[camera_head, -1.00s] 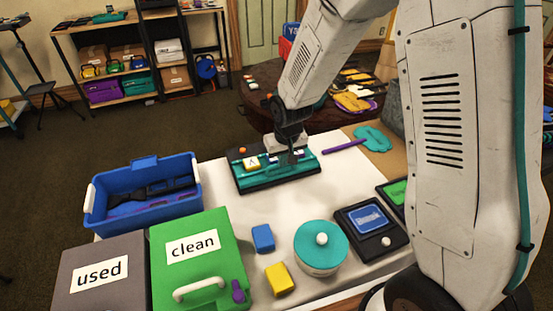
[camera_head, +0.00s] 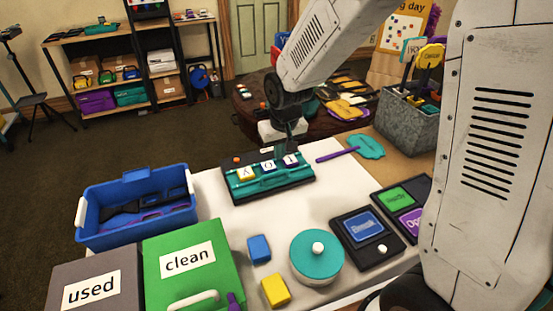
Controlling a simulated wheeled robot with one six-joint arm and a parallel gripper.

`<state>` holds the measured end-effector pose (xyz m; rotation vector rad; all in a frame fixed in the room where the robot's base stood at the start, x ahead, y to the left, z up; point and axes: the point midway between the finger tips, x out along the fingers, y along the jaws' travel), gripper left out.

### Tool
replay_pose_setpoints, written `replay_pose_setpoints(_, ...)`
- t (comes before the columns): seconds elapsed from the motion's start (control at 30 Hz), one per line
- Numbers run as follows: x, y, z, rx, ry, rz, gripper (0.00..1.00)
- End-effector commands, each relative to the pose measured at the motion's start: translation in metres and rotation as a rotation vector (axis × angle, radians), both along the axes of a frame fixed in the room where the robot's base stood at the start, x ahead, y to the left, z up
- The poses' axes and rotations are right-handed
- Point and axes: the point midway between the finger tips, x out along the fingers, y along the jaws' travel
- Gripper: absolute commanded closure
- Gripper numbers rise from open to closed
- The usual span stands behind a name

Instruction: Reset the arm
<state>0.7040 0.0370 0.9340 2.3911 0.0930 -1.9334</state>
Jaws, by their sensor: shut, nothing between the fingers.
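My gripper (camera_head: 289,143) hangs from my arm just above the far right part of a teal rack on a black base (camera_head: 285,184). The fingers look shut with nothing between them, though they are small and dark in this view. The fingertips appear apart from the blocks, but the exact gap cannot be told.
A blue bin (camera_head: 135,238), green "clean" box (camera_head: 192,265) and grey "used" box (camera_head: 95,285) stand left. A teal-lidded pot (camera_head: 317,257), blue block (camera_head: 259,249), yellow block (camera_head: 275,291) and "Break" panel (camera_head: 366,228) are nearer. A metal bucket (camera_head: 408,127) stands right.

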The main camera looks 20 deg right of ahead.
Motion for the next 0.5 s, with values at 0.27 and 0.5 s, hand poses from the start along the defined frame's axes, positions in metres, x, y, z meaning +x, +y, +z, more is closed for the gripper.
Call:
replay_pose_setpoints(0.27,-0.021,-0.001,0.032,0.0,-0.001,0.0,1.0)
replay_pose_setpoints(0.5,-0.028,-0.002,0.037,-0.003,0.011,0.005,1.0)
